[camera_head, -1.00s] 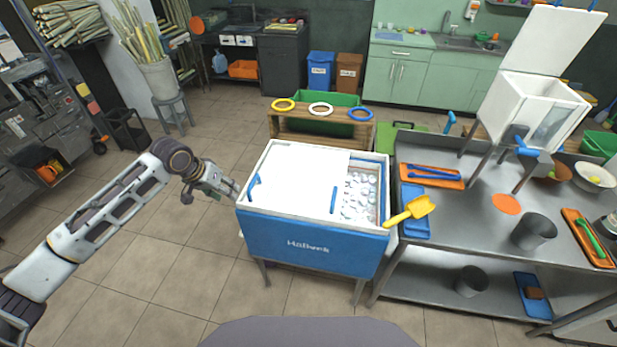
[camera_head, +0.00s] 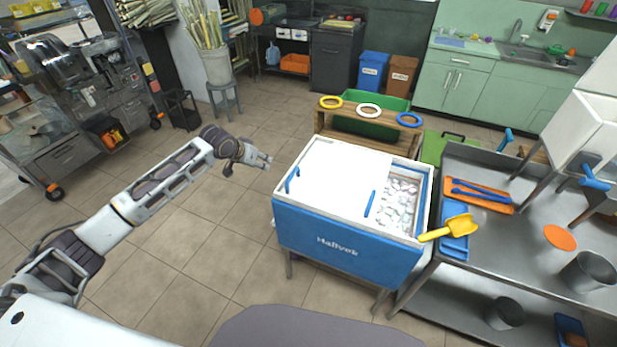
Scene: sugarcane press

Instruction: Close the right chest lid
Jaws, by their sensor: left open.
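The blue and white chest (camera_head: 345,247) stands on legs in the middle of the view. Its white sliding lid surface (camera_head: 335,180) covers the left and middle part of the top. A blue handle (camera_head: 291,179) shows at the left end and another blue handle (camera_head: 370,203) near the lid's right edge. The right part of the chest is open and shows ice (camera_head: 399,205). My left gripper (camera_head: 268,160) is open and empty, to the left of the chest's back left corner, apart from the handles. My right gripper is not in view.
A wooden rack with rings (camera_head: 368,111) stands behind the chest. The floor (camera_head: 190,240) left of the chest is clear.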

